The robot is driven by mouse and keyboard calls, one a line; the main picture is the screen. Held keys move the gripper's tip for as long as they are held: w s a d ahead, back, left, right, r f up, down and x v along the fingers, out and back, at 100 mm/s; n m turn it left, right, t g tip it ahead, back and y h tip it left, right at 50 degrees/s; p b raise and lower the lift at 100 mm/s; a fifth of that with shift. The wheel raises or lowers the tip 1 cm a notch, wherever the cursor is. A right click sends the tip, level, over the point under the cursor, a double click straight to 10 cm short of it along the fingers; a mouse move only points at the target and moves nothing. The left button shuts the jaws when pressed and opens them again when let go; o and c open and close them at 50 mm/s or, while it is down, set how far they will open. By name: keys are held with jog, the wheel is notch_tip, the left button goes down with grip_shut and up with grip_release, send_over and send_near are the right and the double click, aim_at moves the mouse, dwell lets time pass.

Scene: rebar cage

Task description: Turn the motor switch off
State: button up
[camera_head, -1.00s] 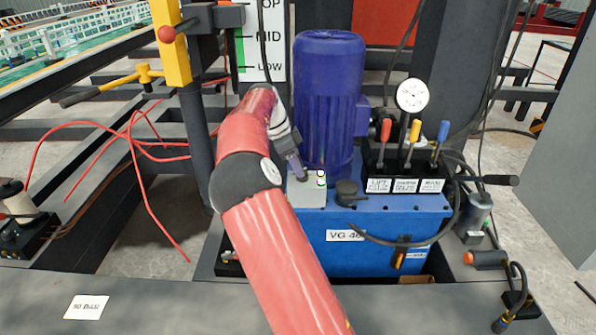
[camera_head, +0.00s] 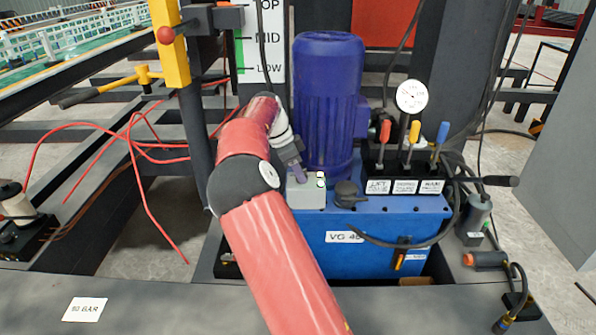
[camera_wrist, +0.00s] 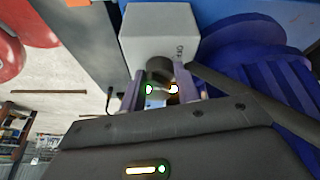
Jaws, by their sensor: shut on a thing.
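The motor switch is a pale grey box (camera_head: 306,193) on the top front-left of the blue power unit, in front of the blue motor (camera_head: 329,105). The wrist view shows the box (camera_wrist: 160,30) close up, with a dark round knob (camera_wrist: 158,69) and lettering that seems to read OFF beside it.
Levers with red, yellow and blue handles (camera_head: 408,140) and a gauge (camera_head: 411,96) stand right of the motor. A black cap (camera_head: 346,192) is just right of the box.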

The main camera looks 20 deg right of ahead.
jog(key=n, duration=0.1)
jog(key=n+t+b, duration=0.1)
jog(key=n+b, duration=0.1)
jog(key=n, duration=0.1)
jog(key=shift+s+f+t, duration=0.1)
jog(key=shift+s+t, duration=0.15)
jog(key=shift+t, duration=0.05)
jog(key=n, duration=0.2)
jog(key=n+t+b, duration=0.1)
jog(key=n, duration=0.1)
jog(key=shift+s+n+t+b, duration=0.2)
jog(key=shift+n+t+b, duration=0.1)
jog(key=n, duration=0.1)
jog(key=n+t+y, duration=0.1)
jog(key=n, duration=0.3)
jog(key=shift+s+d+t+y+b, duration=0.2)
jog(key=shift+d+t+y+b, duration=0.1)
jog(key=shift+t+b, duration=0.1)
jog(key=shift+n+t+y, duration=0.3)
jog(key=shift+n+y, duration=0.3)
jog(key=shift+n, duration=1.4)
jog(key=o, duration=0.7)
jog(key=shift+r, duration=0.2)
